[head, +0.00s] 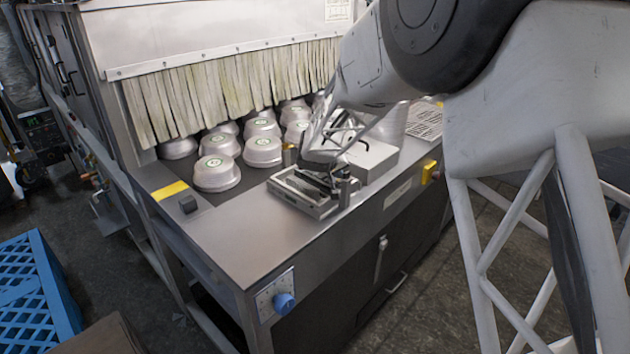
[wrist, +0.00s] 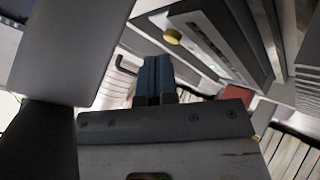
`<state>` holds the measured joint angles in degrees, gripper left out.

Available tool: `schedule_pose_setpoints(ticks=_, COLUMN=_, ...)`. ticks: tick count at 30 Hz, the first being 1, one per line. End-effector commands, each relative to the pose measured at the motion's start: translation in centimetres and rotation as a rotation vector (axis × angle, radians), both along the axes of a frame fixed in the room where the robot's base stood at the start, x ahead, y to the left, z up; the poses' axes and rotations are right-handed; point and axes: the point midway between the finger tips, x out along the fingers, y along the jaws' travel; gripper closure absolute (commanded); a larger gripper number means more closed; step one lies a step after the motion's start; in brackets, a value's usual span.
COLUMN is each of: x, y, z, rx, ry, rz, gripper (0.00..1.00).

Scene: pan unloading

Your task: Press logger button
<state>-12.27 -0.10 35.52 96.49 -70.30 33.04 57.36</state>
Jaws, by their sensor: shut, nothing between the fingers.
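In the wrist view, my gripper (wrist: 154,62) is shut, its two blue fingers side by side with nothing between them. A grey slotted housing (wrist: 215,40) with a round yellow button-like part (wrist: 172,36) shows just beyond the fingertips to the right. I cannot tell whether this is the logger button, or whether the fingers touch it. In the head view, the end of my arm is low over a shallow metal tray (head: 283,188) near the table's front edge; the fingertips are hard to make out there.
Several upturned metal pans (head: 217,174) with green labels stand on the table before a strip curtain (head: 215,95). A light box (head: 372,160) stands beside the tray. A yellow box (head: 428,171) and a blue knob (head: 284,303) sit on the front side. The near-left tabletop (head: 235,240) is clear.

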Motion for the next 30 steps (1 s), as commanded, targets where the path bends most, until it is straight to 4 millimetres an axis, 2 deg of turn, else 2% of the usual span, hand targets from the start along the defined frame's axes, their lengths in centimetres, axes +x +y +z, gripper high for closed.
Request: schedule_pose_setpoints(ticks=30, x=0.02, y=0.0, z=-0.7, rx=0.001, ry=0.0, rz=-0.001, gripper=1.0)
